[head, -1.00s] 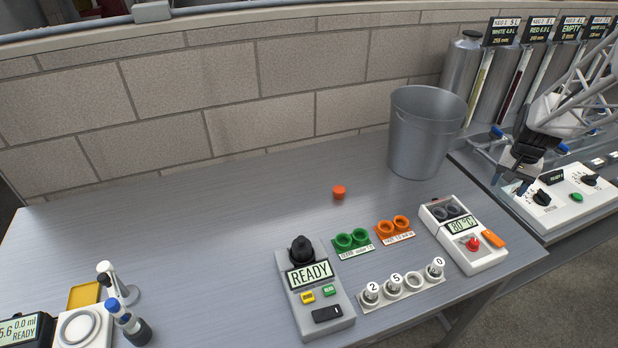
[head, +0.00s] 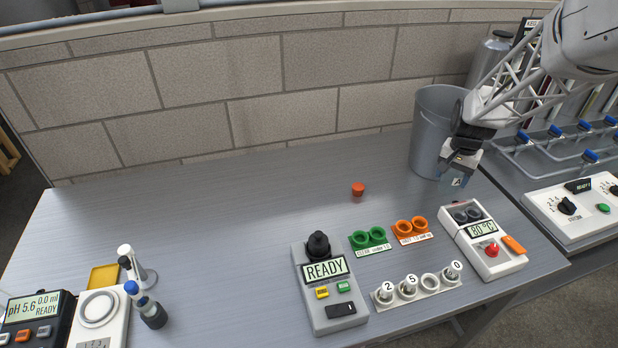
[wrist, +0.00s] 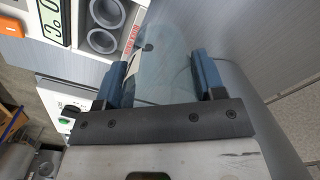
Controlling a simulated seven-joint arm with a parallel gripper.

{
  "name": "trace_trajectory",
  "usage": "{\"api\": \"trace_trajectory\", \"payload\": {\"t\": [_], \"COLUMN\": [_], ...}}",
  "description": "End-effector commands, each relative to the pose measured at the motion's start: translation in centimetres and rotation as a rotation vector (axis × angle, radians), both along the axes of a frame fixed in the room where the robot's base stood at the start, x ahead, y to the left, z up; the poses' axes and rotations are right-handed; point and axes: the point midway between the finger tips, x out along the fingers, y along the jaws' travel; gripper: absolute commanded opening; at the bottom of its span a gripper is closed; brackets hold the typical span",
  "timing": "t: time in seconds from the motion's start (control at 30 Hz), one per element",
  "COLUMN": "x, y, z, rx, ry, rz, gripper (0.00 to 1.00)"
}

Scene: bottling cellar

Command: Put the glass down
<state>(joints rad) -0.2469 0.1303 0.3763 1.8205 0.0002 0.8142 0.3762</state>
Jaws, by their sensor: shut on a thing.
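My gripper (head: 458,178) hangs in front of the grey bucket, near the right side of the table. In the wrist view my gripper (wrist: 162,85) has its two blue fingers on either side of a clear, see-through glass (wrist: 168,65), shut on it. A pale label with a dark mark shows on the glass. In the head view the glass is hard to make out below the fingers. Whether its base touches the grey table (head: 230,220) cannot be told.
The bucket (head: 425,150) stands close behind my gripper. A small orange-topped piece (head: 358,187) stands mid-table. The table's left middle is clear.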

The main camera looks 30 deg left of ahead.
Motion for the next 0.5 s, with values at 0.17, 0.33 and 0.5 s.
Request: {"api": "trace_trajectory", "payload": {"t": [0.17,0.33,0.5], "x": [-1.5,-3.0,-4.9], "y": [4.6,8.6,12.5], "z": [-0.3,-0.7,-1.1], "rx": [0.0,0.0,0.0], "ry": [0.0,0.0,0.001], "rz": [0.019,0.035,0.049], "gripper": [0.38,0.38,0.38]}}
